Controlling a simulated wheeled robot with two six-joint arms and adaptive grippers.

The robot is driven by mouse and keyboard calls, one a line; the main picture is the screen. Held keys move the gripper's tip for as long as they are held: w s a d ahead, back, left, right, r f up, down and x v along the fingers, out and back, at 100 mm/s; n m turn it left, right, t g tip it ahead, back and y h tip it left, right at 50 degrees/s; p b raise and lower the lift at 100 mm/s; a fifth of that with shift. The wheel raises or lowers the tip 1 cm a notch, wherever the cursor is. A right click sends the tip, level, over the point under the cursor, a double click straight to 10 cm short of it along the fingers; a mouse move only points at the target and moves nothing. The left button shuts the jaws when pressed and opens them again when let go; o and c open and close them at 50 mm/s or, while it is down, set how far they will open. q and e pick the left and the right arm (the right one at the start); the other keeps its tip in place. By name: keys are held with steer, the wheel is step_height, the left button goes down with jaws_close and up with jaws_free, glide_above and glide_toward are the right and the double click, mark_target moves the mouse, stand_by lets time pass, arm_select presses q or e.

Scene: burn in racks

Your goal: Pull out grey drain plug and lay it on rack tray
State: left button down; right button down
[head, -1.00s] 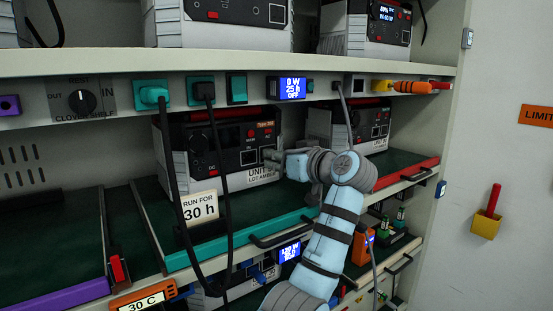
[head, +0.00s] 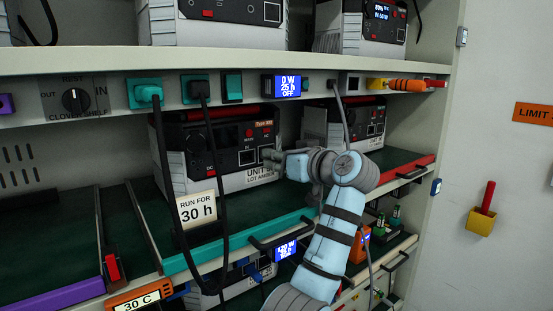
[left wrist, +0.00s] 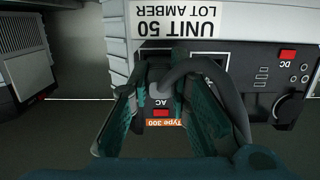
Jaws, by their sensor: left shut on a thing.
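In the left wrist view, the grey plug (left wrist: 158,72) sits between the fingers of my left gripper (left wrist: 160,88). A thick dark grey cable (left wrist: 205,66) curves away from it. Beyond it is the front panel of the UNIT 50 box, with its AC label. In the head view, my left gripper (head: 275,160) is in front of that box (head: 228,140), and the plug is too hidden to make out. I cannot tell whether the plug is still seated in the panel. The green rack tray (head: 240,225) with a teal front edge lies under the box. My right gripper is out of view.
Two black cables (head: 165,180) hang in front of the tray from the teal plug and black plug on the upper rail. A RUN FOR 30 h card (head: 197,208) stands on the tray. A black handle (head: 285,235) juts from the front edge. Bare tray shows left of the card.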

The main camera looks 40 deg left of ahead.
arm_select(q)
steer(key=shift+f+v, duration=0.15)
steer(key=shift+v, duration=0.85)
steer(key=shift+f+v, duration=0.15)
steer(key=shift+v, duration=0.8)
steer(key=c, duration=1.4)
jaws_free()
steer(key=v, duration=0.8)
steer(key=shift+a, duration=0.1)
